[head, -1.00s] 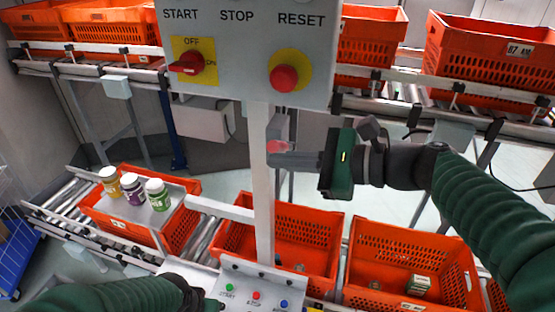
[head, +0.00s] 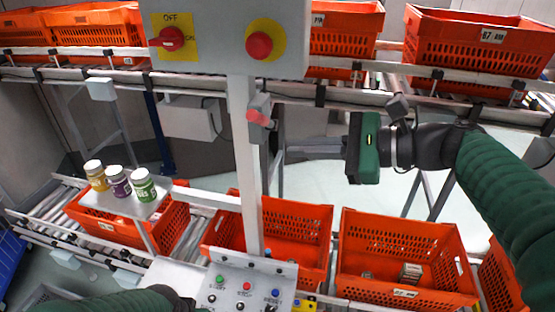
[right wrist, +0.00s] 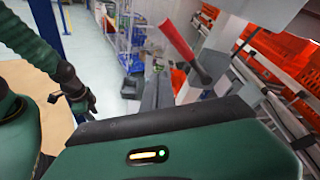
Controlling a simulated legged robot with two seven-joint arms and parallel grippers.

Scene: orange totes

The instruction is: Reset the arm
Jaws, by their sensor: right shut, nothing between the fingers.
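My right gripper (head: 290,149) is shut and empty, its fingers pointing left. It is held in the air to the right of the white post (head: 246,170), and it also shows in the right wrist view (right wrist: 160,90). A red lever (head: 257,117) on a grey box is fixed to the post, just left of my fingertips; the red lever (right wrist: 180,42) also shows in the right wrist view. My left arm comes in at the bottom left; its gripper (head: 185,303) is dark, partly cut off beside the button panel (head: 246,284), and its fingers are unclear.
An upper panel (head: 220,40) carries a red rotary switch (head: 170,39) and a red button (head: 259,45). Orange totes (head: 405,258) stand on the lower conveyor and on the upper one (head: 475,42). Several jars (head: 118,181) stand on a plate at left.

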